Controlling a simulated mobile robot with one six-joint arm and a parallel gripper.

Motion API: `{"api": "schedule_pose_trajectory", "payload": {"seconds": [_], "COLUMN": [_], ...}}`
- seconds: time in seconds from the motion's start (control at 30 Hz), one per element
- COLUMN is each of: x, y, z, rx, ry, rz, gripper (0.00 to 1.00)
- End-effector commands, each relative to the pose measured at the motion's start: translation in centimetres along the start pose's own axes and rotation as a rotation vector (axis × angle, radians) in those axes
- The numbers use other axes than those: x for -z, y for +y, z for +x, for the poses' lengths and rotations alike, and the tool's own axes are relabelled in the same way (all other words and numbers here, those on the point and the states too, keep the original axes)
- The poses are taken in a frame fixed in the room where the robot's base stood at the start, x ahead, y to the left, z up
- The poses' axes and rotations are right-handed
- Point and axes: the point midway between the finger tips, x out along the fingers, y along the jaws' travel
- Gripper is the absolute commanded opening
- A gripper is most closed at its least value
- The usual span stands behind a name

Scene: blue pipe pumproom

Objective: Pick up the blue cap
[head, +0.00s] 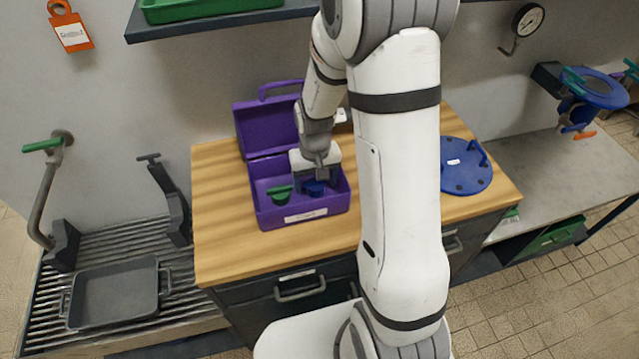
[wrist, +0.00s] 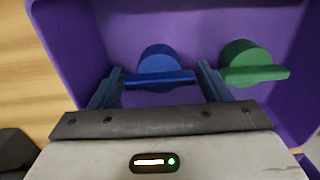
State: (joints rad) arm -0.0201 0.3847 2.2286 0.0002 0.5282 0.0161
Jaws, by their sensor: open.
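The blue cap (wrist: 159,64) lies inside the purple box (head: 302,212); it has a round body and a flat bar handle. In the head view the blue cap (head: 314,188) is partly hidden by my gripper. My gripper (wrist: 161,77) is open, its two fingers on either side of the bar handle in the wrist view. I cannot tell whether the fingers touch the cap. In the head view my gripper (head: 316,182) reaches down into the box. A green cap (wrist: 248,62) of similar shape sits just right of the right finger in the wrist view.
The box's lid (head: 268,128) stands open at the back. A wooden worktop (head: 225,240) carries the box, with a blue round flange (head: 462,180) to the right. A dark shelf (head: 215,24) hangs above. A grey tray (head: 113,293) sits on the slatted rack at left.

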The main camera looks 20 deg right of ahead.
Motion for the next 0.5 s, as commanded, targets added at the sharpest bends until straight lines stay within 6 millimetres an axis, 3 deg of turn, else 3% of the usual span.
{"api": "schedule_pose_trajectory", "payload": {"seconds": [0.2,0.5], "x": [0.0,0.0], "y": [-0.02,-0.04], "z": [0.03,0.0], "rx": [0.0,0.0], "ry": [0.0,0.0], "rz": [0.0,-0.001], "gripper": [0.69,0.45]}}
